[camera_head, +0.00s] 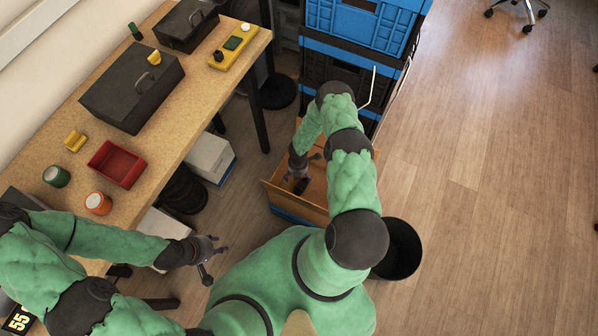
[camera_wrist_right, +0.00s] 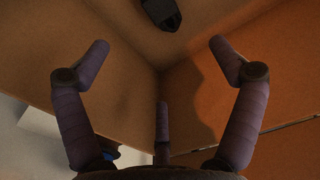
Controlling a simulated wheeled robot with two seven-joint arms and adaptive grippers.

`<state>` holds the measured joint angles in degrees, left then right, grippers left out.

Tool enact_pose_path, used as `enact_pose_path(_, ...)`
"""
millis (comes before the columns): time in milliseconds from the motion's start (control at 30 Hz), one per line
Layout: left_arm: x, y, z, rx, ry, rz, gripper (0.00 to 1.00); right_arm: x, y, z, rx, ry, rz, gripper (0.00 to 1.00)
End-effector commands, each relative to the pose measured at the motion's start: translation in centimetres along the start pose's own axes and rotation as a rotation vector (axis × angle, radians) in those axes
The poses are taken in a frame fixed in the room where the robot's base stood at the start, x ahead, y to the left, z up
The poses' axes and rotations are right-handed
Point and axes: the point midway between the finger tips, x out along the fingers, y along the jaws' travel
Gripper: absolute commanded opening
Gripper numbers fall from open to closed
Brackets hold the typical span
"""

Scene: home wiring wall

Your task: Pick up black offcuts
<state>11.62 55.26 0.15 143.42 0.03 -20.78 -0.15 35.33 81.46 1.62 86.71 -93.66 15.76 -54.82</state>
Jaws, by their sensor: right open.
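A black offcut (camera_wrist_right: 162,12) lies inside a cardboard box, near the top edge of the right wrist view and partly cut off. In the head view a small dark piece (camera_head: 301,186) shows inside the open cardboard box (camera_head: 318,211), just beside my right gripper. My right gripper (camera_head: 301,169) is open and reaches down into the box. In the right wrist view its fingers (camera_wrist_right: 160,44) are spread wide with nothing between them, and the offcut is beyond the tips. My left gripper (camera_head: 214,264) is open and empty over the floor, left of the box.
A black round bin (camera_head: 404,250) stands right of the box, partly behind my arm. Stacked blue and black crates (camera_head: 362,28) stand behind the box. The workbench (camera_head: 172,112) at left holds black toolboxes (camera_head: 132,88), a red tray (camera_head: 117,163) and tape rolls.

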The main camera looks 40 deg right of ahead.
Motion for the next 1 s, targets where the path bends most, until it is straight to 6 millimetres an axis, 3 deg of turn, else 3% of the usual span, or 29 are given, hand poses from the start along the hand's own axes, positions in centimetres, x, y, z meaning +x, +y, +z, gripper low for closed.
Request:
enact_pose_path(33,1.4,-0.5,-0.1,0.000,0.000,0.000,0.40,1.5,0.0,0.2,-0.006,-0.004,0.000,0.93)
enact_pose_path(100,2.0,-0.7,-0.1,0.000,0.000,0.000,0.40,2.3,-0.1,0.4,-0.014,-0.009,-0.001,0.93)
enact_pose_path(267,2.8,-1.0,-0.1,0.000,0.001,0.000,0.40,3.3,-0.1,0.6,-0.024,-0.014,-0.002,0.93)
enact_pose_path(600,4.8,-1.7,-0.2,0.000,0.001,0.000,0.40,7.9,-0.2,0.7,-0.025,-0.014,-0.002,0.93)
enact_pose_path(867,5.5,-1.9,-0.2,0.000,0.001,0.000,0.40,9.3,-0.2,0.9,-0.024,-0.015,-0.002,0.93)
enact_pose_path(1000,6.7,-2.4,-0.3,0.000,0.001,0.000,0.40,11.1,-0.4,1.0,-0.024,-0.014,-0.002,0.93)
